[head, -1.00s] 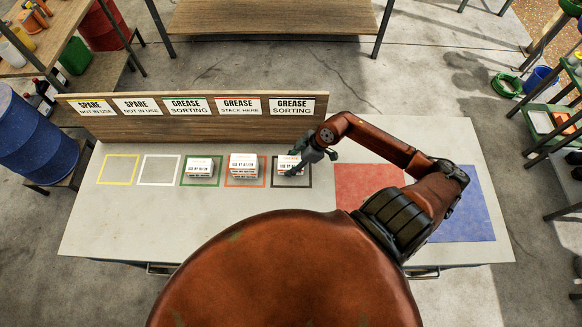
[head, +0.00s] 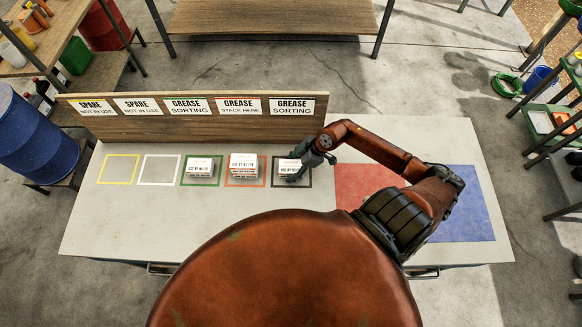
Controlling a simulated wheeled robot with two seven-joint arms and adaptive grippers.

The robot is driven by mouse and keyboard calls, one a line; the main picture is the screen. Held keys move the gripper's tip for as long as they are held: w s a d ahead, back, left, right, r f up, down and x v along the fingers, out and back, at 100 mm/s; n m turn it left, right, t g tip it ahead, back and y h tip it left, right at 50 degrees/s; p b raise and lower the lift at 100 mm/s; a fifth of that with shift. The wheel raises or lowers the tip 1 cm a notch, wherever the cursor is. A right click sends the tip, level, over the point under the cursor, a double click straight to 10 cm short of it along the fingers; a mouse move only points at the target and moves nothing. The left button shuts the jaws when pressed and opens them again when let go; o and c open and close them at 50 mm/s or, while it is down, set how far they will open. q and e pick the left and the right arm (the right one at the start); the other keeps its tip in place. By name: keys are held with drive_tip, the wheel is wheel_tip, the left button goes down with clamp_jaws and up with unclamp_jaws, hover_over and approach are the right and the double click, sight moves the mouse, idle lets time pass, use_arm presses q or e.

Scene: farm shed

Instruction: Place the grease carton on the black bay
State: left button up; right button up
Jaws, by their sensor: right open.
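A white grease carton (head: 288,167) sits inside the black bay (head: 309,176) on the table. My right gripper (head: 299,174) is open at the carton's right side; whether it touches the carton I cannot tell. Another grease carton or stack (head: 242,168) stands in the orange bay (head: 228,184). A further grease carton (head: 199,169) stands in the green bay (head: 183,183). My left gripper is not in view.
The white bay (head: 141,172) and yellow bay (head: 119,170) are empty. A wooden sign board (head: 200,128) stands behind the bays. A red mat (head: 350,190) and blue mat (head: 470,215) lie on the right of the table (head: 120,225).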

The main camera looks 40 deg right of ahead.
drive_tip(key=shift+r, duration=0.1)
drive_tip(key=v, duration=1.2)
